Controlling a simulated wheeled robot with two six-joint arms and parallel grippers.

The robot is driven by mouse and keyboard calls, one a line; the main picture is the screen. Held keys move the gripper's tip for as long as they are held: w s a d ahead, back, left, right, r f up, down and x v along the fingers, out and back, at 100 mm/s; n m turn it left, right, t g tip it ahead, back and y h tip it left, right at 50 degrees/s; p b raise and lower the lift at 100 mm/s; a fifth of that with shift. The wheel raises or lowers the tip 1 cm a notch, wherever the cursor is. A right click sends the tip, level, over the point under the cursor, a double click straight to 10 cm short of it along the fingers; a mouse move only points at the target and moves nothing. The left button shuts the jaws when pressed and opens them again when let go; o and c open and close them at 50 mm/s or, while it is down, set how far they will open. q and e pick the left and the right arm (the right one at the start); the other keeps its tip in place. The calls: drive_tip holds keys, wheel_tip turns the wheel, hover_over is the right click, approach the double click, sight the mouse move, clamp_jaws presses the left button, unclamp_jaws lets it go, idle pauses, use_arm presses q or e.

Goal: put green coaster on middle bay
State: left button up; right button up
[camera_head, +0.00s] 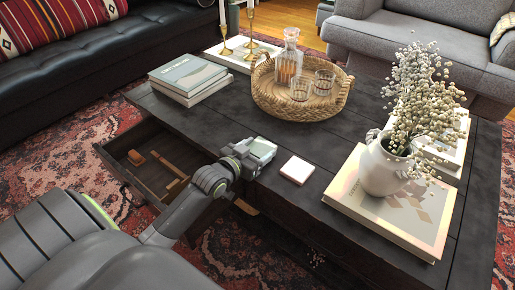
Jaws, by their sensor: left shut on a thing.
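My left gripper (258,155) reaches in from the lower left and is over the front edge of the dark coffee table. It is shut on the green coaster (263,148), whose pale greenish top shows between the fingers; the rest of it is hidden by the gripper. An open drawer (125,167) sticks out from the table's front at the left, behind my arm. I cannot tell which part is the middle bay. My right gripper is not in view.
A white vase (385,168) stands on a large book (400,213) at right. A woven tray (290,106) and stacked books (188,76) are farther back. Wooden pieces (163,162) lie in the drawer.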

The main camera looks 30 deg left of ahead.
use_arm(q)
drive_tip(key=o, duration=1.1)
drive_tip(key=shift+f, duration=0.1)
